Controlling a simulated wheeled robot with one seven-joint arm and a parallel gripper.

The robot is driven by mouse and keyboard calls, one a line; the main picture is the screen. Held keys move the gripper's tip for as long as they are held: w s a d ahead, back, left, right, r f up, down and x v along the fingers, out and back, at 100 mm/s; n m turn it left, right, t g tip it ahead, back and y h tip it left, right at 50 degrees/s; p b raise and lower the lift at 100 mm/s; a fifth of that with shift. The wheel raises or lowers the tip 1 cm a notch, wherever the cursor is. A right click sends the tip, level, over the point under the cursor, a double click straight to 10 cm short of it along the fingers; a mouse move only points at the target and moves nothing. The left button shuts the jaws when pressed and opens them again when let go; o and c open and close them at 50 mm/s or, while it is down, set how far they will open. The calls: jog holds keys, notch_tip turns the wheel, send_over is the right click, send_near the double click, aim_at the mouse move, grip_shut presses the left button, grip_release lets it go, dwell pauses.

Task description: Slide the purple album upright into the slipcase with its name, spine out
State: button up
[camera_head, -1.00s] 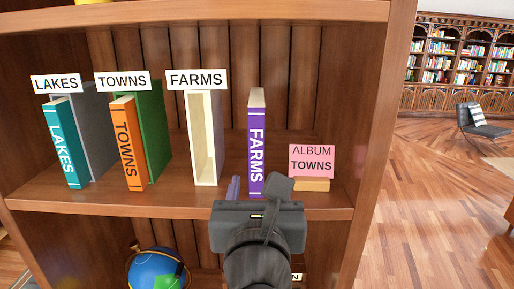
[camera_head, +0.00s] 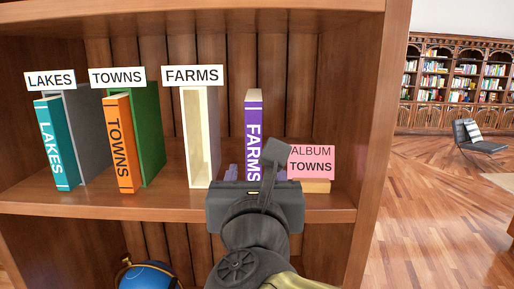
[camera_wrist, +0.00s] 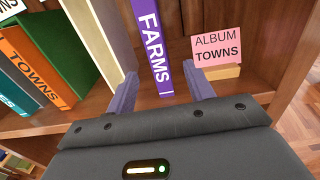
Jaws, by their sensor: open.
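The purple album (camera_head: 253,130), spine marked FARMS, stands upright on the shelf with its spine facing me; it also shows in the wrist view (camera_wrist: 153,45). The cream slipcase (camera_head: 205,140) under the FARMS sign (camera_head: 192,75) stands to its left, and its open front looks empty. My gripper (camera_wrist: 160,90) is open, with one finger on each side of the album's lower part in the wrist view. I cannot tell whether the fingers touch it. In the head view my gripper hides the album's lower end.
The orange TOWNS album (camera_head: 122,145) and teal LAKES album (camera_head: 58,145) stick out of their slipcases at left. A pink card (camera_head: 311,162) reading ALBUM TOWNS stands on a wooden block right of the purple album. The shelf's right side wall (camera_head: 365,120) is close by.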

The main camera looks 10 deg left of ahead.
aim_at(256, 158)
jog(key=shift+x, duration=1.3)
jog(key=p+x, duration=0.1)
jog(key=x, duration=0.4)
jog(key=shift+p, duration=0.4)
jog(key=shift+s, duration=0.15)
jog(key=p+x, duration=0.3)
jog(key=x, duration=0.1)
jog(key=shift+w+a, duration=0.25)
jog(key=shift+w, duration=0.05)
jog(key=shift+w+a+f, duration=0.1)
jog(key=shift+w+f, duration=0.1)
jog(key=shift+w, duration=0.3)
jog(key=shift+s, duration=0.25)
jog(key=shift+w, duration=0.1)
jog(key=shift+c, duration=0.4)
